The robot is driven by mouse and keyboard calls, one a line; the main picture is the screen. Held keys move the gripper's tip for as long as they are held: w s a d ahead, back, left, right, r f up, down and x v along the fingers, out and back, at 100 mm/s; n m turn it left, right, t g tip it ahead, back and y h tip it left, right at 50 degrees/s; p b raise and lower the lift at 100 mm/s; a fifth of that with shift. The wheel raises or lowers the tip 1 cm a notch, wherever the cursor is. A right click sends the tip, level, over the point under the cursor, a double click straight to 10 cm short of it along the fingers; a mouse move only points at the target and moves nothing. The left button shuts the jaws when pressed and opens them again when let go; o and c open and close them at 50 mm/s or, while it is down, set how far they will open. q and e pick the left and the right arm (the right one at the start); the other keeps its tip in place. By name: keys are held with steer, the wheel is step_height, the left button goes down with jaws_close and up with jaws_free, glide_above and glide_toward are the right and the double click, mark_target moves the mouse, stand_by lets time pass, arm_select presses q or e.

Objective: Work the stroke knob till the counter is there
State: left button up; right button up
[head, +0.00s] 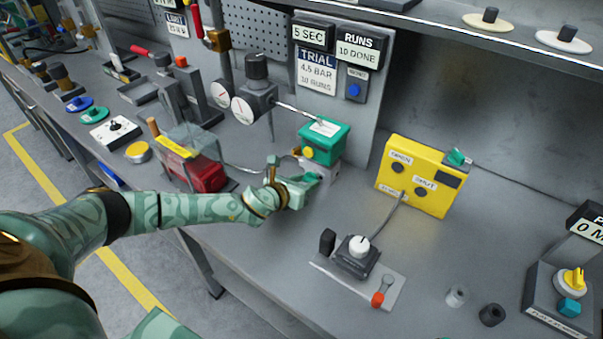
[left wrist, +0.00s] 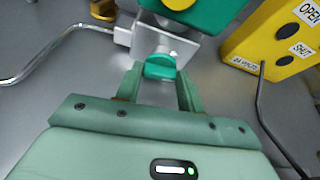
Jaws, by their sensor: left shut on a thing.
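The green actuator (head: 323,140) with a yellow button stands on a grey metal block below the wall panel. A small green knob (left wrist: 160,67) sticks out of the block's front, and I take it for the stroke knob; no label on it can be read. My left gripper (head: 298,186) is at the block's front, its fingers (left wrist: 159,88) shut on this knob's sides. In the head view the gripper hides most of the knob. The runs counter (head: 357,50) on the panel appears to read 10 DONE. My right gripper is out of view.
A yellow box (head: 418,176) marked OPEN and SHUT stands to the right, with a cable down to a grey knob unit (head: 357,256). A red device (head: 205,174) stands left of my gripper. Two gauges (head: 242,110) hang behind. Bare bench lies between gripper and knob unit.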

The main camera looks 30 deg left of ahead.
arm_select(q)
steer(key=shift+m+y+p, duration=0.4)
steer(key=shift+m+p, duration=0.1)
steer(key=shift+p, duration=0.3)
steer(key=o, duration=0.7)
steer(key=shift+s+r, duration=0.15)
steer(key=shift+s, duration=0.2)
steer(key=p+v, duration=0.4)
steer(key=v, duration=1.1)
steer(key=shift+s+r, duration=0.1)
steer(key=shift+s, duration=0.2)
